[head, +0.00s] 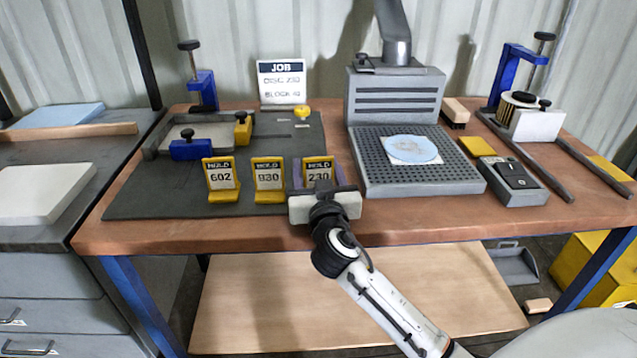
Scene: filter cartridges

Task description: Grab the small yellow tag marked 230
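The small yellow tag marked 230 (319,170) stands upright at the right end of a row of similar tags, near the front of the dark mat. My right gripper (319,180) reaches in from the lower right, directly in front of this tag. Its fingers appear at the tag's left and right sides, and its pale body hides the tag's foot. I cannot tell whether the fingers touch the tag. The tags marked 602 (220,174) and 930 (269,175) stand to its left. My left gripper is not in view.
The dark mat (150,200) lies on the brown bench. A job sign (282,82) stands at the back. A grey perforated unit (420,181) with a pale blue disc (412,149) is to the right. Blue clamps stand at both sides.

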